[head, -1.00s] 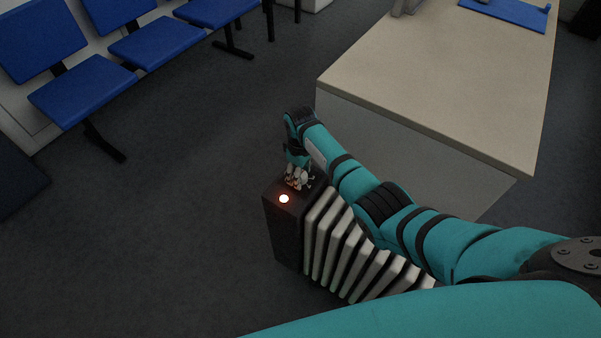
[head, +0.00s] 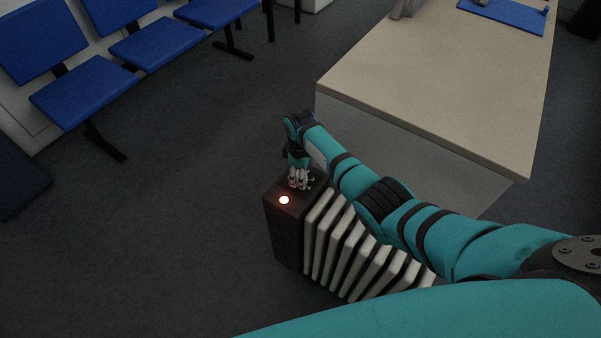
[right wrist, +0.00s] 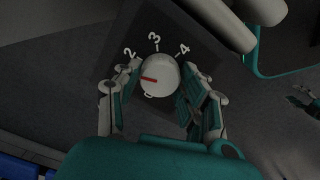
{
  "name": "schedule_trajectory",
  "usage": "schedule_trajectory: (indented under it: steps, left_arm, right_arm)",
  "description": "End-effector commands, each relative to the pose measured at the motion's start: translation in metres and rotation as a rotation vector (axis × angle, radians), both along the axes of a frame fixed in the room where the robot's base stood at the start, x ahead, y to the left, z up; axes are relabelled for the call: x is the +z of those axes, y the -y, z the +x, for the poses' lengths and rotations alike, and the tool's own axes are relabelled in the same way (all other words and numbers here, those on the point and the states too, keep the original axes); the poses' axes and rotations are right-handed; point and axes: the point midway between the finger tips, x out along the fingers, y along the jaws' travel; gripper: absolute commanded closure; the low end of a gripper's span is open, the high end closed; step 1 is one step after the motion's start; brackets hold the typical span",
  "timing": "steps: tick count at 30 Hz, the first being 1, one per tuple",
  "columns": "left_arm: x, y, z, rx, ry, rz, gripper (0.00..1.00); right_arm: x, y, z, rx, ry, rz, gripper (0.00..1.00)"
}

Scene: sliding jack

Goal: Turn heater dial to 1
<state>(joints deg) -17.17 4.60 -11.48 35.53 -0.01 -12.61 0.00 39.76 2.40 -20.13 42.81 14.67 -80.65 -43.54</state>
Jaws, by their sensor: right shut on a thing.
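The heater (head: 283,228) stands on the floor, with a dark end box and several pale ribs. Its white round dial (right wrist: 161,76) shows in the right wrist view, with a red mark pointing left, below the numeral 2. Numerals 2, 3 and 4 are visible around its upper side; no 1 shows, and a finger covers the panel left of the dial. My right gripper (right wrist: 159,92) is shut on the dial, fingers on either side. In the head view my right gripper (head: 299,181) points down onto the heater's top. My left gripper is not in view.
A glowing red light (head: 284,200) is on the heater top near my fingers. A beige counter (head: 430,80) stands behind and right of the heater. Blue chairs (head: 75,95) stand at the upper left. The floor left of the heater is clear.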

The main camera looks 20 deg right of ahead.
Motion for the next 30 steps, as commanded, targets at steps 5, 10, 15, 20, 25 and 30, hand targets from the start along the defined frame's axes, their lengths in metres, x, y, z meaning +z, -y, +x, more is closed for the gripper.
schedule_trajectory:
  steps: [5, 10, 15, 20, 25, 30]
  left_arm:
    - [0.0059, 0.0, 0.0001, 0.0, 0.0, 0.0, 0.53]
    - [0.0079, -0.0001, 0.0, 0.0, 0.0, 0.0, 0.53]
    - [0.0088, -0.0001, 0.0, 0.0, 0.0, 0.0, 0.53]
    - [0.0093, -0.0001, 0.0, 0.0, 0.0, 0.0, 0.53]
    - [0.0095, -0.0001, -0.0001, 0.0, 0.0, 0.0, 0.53]
    - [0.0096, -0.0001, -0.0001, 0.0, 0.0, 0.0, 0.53]
  right_arm:
    - [0.0017, 0.0005, 0.0004, 0.16, 0.0, -0.001, 0.92]
    - [0.0011, 0.0004, 0.0006, 0.301, 0.001, 0.0, 0.92]
    - [0.0006, 0.0006, 0.0005, 0.418, 0.001, 0.0, 0.92]
    - [0.0005, 0.0005, 0.0005, 0.496, 0.001, 0.0, 0.92]
    - [0.0005, 0.0003, 0.0005, 0.546, 0.001, 0.0, 0.92]
    - [0.0005, 0.0002, 0.0006, 0.567, 0.001, 0.001, 0.92]
